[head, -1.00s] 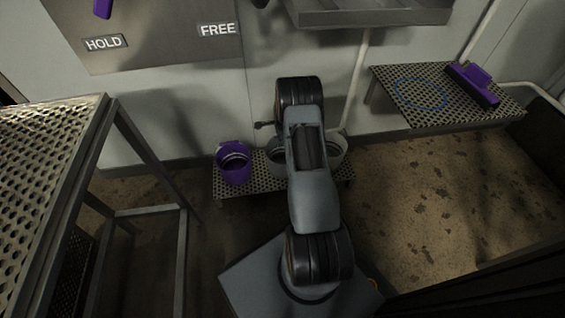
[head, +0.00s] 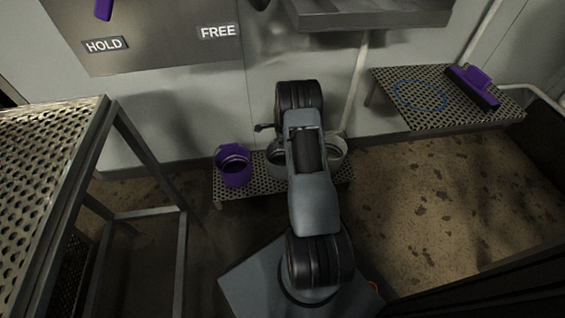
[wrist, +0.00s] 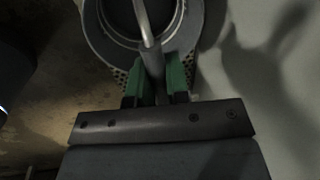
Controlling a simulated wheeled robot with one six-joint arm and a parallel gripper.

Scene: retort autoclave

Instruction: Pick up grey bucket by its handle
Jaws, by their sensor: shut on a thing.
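The grey bucket (head: 274,154) stands on the low perforated platform in the head view, partly hidden behind my arm. In the wrist view the grey bucket (wrist: 107,40) shows from above as a round rim with a dark inside. Its pale bar handle (wrist: 143,20) runs down across the opening to my gripper. My gripper (wrist: 158,78), with green fingers, is shut on the handle at the bucket's near edge. In the head view my gripper is hidden by my arm.
A purple bucket (head: 233,166) stands left of the grey one and a pale bucket (head: 337,151) right, on the low platform (head: 230,191). A perforated table (head: 40,150) is at left. A raised shelf (head: 440,112) at right holds a purple tool (head: 474,86).

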